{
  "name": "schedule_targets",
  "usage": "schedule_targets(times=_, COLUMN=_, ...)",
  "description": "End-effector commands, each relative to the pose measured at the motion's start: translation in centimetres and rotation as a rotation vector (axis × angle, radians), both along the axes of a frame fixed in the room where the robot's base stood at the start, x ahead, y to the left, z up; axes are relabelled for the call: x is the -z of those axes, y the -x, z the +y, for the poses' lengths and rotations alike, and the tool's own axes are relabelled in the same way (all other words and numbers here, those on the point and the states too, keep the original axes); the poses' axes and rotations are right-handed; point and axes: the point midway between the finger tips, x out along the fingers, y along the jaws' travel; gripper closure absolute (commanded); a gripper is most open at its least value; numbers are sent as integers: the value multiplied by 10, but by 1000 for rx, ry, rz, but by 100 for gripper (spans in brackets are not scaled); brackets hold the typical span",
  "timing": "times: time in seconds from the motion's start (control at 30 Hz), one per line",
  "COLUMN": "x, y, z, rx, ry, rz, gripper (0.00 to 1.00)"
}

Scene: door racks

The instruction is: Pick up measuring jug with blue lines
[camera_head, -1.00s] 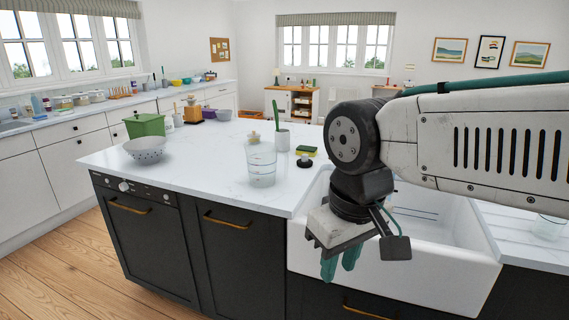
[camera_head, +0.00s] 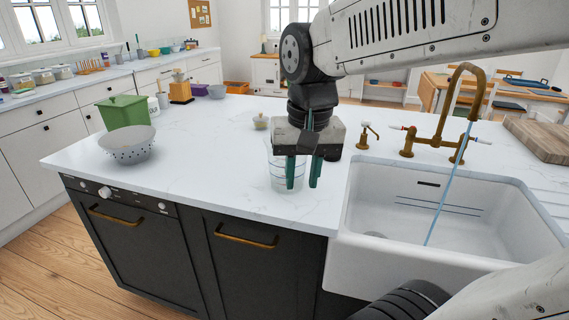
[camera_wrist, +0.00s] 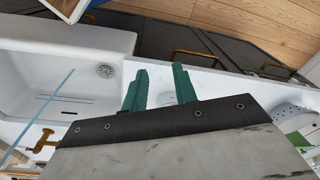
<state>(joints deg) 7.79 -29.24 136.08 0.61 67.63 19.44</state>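The clear measuring jug (camera_head: 274,176) stands upright on the white worktop, left of the sink. My gripper (camera_head: 303,184) is in front of its right side in the head view and hides part of it. The two green fingers point down and are apart, so the gripper is open. In the wrist view the open fingers (camera_wrist: 160,88) show with a faint clear shape between them. I cannot tell whether the jug is between the fingers or behind them. The colour of its lines is too faint to tell now.
The white sink (camera_head: 450,225) with a brass tap (camera_head: 458,112) and soap dispenser (camera_head: 366,135) is to the right. A grey colander (camera_head: 127,147) and green bin (camera_head: 124,112) stand at left. A small pale bowl (camera_head: 261,122) is behind the jug. The worktop's left middle is clear.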

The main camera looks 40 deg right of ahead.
Motion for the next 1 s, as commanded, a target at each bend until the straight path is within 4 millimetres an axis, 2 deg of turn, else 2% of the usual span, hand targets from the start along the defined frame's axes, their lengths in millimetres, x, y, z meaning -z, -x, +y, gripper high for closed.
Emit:
schedule_targets(times=0.03, x=-1, y=-24, z=-15, rx=123, ry=-13, rz=14, gripper=72)
schedule_targets(times=0.2, x=2, y=-95, z=-71, rx=535, ry=-50, rz=25, gripper=72)
schedule_targets(times=0.3, x=9, y=-126, z=-102, rx=731, ry=-68, rz=30, gripper=72)
schedule_targets(times=0.4, x=17, y=-146, z=-124, rx=865, ry=-79, rz=31, gripper=72)
schedule_targets(times=0.6, x=27, y=-160, z=-141, rx=967, ry=-88, rz=33, gripper=72)
schedule_targets(times=1.0, x=75, y=-170, z=-137, rx=970, ry=-89, rz=35, gripper=72)
